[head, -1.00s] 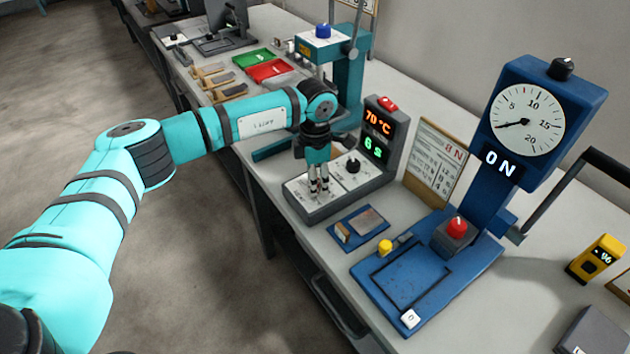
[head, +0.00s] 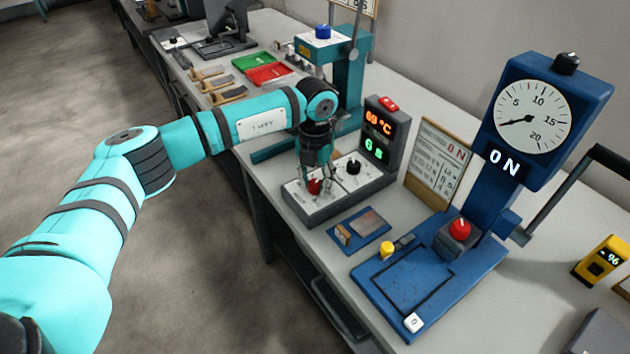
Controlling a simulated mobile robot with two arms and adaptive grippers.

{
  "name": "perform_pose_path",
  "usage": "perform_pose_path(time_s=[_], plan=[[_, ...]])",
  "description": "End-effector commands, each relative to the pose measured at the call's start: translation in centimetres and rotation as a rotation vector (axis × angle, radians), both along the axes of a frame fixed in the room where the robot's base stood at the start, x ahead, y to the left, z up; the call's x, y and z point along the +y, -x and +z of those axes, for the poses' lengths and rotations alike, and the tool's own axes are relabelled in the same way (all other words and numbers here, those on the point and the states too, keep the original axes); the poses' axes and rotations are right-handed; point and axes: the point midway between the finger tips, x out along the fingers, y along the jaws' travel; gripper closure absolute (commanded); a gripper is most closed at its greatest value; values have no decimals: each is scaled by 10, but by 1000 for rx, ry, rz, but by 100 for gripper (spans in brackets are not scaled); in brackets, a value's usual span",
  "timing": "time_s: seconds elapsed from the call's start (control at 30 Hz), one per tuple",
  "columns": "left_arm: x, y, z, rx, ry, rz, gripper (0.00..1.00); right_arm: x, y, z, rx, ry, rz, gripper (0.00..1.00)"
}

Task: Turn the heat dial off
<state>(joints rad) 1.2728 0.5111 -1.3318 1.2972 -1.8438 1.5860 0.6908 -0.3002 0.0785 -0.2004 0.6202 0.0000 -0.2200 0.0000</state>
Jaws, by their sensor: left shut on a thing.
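The grey heating unit (head: 330,205) stands at the table's front edge. It has an upright display (head: 374,130) reading a red 69 °C above a green figure that looks like 6 or 8 with a letter. A red dial (head: 315,187), apparently the heat dial, sits at the left of its low panel; a black dial (head: 353,168) sits to its right. My left gripper (head: 315,178) points down over the red dial and is shut on it. The fingers hide part of the dial, and its pointer and markings cannot be read. My right gripper is out of view.
A red rocker switch (head: 388,103) tops the display. To the right stand a blue gauge machine (head: 545,110) showing ON, with a red button (head: 459,229), and a yellow meter (head: 602,262). A teal press (head: 345,75) and red and green trays (head: 268,73) stand behind.

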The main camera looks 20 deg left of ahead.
Motion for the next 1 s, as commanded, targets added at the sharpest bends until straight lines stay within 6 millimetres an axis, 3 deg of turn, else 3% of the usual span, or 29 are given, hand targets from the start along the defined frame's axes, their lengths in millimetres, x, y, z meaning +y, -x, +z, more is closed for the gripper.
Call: perform_pose_path(time_s=[1.0], plan=[[-1, -1, 2, -3, 1, 964, 98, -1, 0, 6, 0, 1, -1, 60]])
